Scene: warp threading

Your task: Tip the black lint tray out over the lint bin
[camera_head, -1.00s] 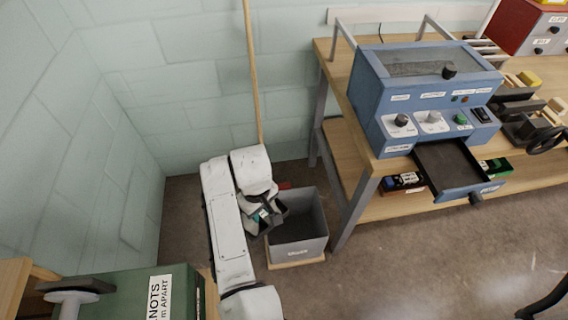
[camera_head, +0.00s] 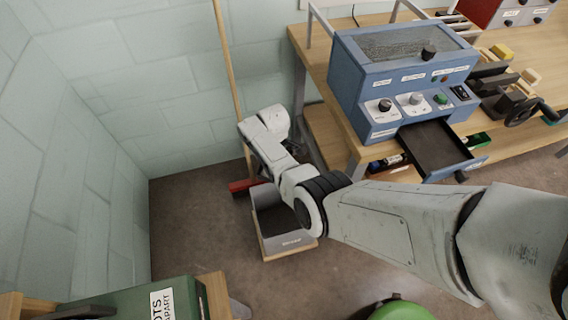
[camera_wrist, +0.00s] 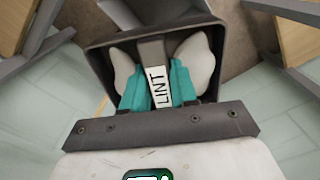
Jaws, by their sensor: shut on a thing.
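In the wrist view, my gripper (camera_wrist: 158,88) has its teal fingertips closed on either side of a grip labelled LINT on the black lint tray (camera_wrist: 220,50). The dark tray spreads beyond the fingers; whether lint is inside, and how far the tray is tilted, I cannot tell.
A blue machine (camera_head: 395,85) with an open dark drawer (camera_head: 435,142) sits on the wooden bench at right. A broom (camera_head: 236,90) leans on the wall behind the bin. A green box (camera_head: 140,300) is at lower left. Floor left of the bin is clear.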

